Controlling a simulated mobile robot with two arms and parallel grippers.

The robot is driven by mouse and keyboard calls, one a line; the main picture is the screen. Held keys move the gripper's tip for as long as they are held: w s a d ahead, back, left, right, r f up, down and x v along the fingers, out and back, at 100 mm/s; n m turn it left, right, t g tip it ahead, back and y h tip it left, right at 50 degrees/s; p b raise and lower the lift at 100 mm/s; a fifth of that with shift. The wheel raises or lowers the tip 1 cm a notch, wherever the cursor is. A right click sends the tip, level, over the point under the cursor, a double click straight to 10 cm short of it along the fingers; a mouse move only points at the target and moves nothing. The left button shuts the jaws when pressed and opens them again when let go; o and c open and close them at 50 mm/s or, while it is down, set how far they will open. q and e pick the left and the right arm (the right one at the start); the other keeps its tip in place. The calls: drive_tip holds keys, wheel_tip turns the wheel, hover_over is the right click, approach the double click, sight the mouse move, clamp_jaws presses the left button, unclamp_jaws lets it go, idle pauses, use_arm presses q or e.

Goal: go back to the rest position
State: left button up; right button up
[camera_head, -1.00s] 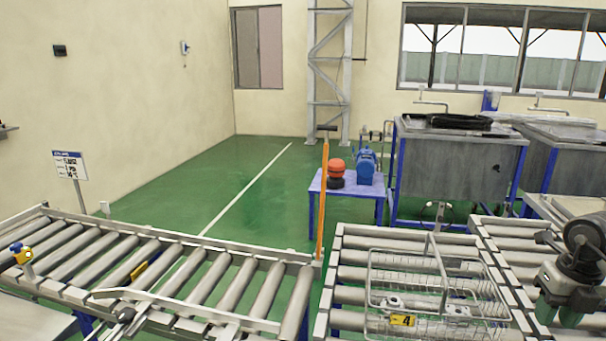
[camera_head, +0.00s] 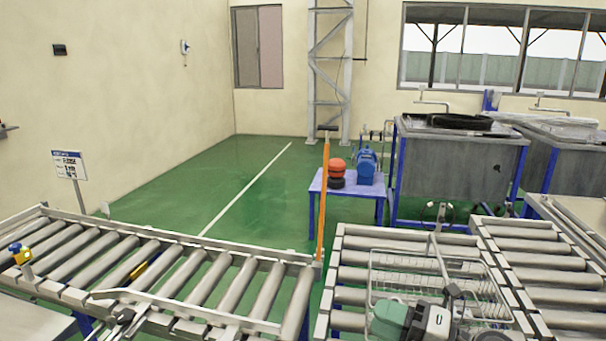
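My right gripper (camera_head: 428,322) is at the bottom of the head view, in front of the near part of a wire basket (camera_head: 486,280). Grey, black and green parts of this arm show there. Its fingers cannot be made out, so I cannot tell whether it is open or shut, and nothing held can be seen. The basket stands upright on the roller conveyor (camera_head: 352,257), with its handle raised. The arm hides the basket's near contents.
Another roller conveyor (camera_head: 232,290) with a rail runs along the left. A blue table (camera_head: 345,190) holds a red-orange object and a blue machine behind an orange post (camera_head: 323,200). Grey tanks (camera_head: 455,170) stand at the back right. The green floor (camera_head: 200,180) behind is mostly clear.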

drive_tip(key=s+d+f+m+t+h, duration=0.35)
drive_tip(key=f+m+h, duration=0.25)
drive_tip(key=m+h, duration=0.5)
drive_tip(key=s+d+f+m+t+h, duration=0.3)
drive_tip(key=d+f+m+h, duration=0.25)
drive_tip(key=m, duration=1.05)
drive_tip(key=s+a+f+m+g, duration=0.1)
drive_tip(key=s+f+m+g, duration=0.1)
drive_tip(key=s+f+g, duration=0.6)
drive_tip(key=s+a+f+m+g, duration=0.1)
drive_tip(key=s+f+g, duration=0.15)
drive_tip(key=s, duration=0.85)
wheel_tip(320, 180, down, 27)
drive_tip(key=s+g, duration=0.2)
drive_tip(key=s+d+f+g, duration=0.1)
drive_tip(key=s+d+f, duration=0.1)
drive_tip(key=s+f, duration=1.2)
drive_tip(key=shift+s+d+f, duration=0.3)
drive_tip(key=shift+s+d, duration=0.05)
drive_tip(key=shift+s, duration=0.3)
